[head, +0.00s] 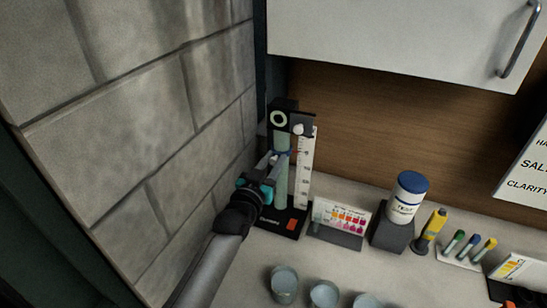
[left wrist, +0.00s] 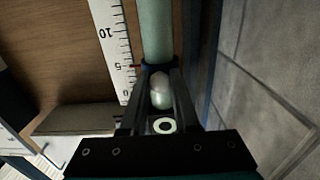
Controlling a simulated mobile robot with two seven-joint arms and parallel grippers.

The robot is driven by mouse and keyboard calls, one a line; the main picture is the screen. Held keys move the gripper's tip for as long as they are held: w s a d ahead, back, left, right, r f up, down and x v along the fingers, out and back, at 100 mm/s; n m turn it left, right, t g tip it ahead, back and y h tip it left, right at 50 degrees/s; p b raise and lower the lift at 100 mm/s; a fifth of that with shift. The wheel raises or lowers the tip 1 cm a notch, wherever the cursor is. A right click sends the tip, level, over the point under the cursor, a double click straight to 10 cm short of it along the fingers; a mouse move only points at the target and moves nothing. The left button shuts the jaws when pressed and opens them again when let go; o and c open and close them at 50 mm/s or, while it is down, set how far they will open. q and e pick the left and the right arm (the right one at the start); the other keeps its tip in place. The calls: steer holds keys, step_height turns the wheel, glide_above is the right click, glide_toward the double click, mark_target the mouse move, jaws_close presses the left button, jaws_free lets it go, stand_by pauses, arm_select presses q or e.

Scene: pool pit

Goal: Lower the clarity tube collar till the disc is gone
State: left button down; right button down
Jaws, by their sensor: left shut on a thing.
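The clarity tube (head: 282,185) is a pale green upright column on a black base, and it also shows in the left wrist view (left wrist: 156,30). A pale ring with a dark centre (head: 279,118) shows on the black top piece. I cannot tell whether it is the disc itself. My right gripper is out of view.
A grey block wall (head: 150,130) stands close on the left. Right of the stand are a colour chart (head: 341,217), a blue-lidded jar (head: 408,195) and a yellow bottle (head: 431,228). Several cups (head: 284,283) stand in front. A white cabinet (head: 400,40) hangs above.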

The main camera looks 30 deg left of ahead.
arm_select(q)
steer(key=c, duration=0.7)
jaws_free()
steer(key=s, duration=1)
steer(key=s+d, duration=0.1)
steer(key=s, duration=0.4)
steer(key=shift+s, duration=0.1)
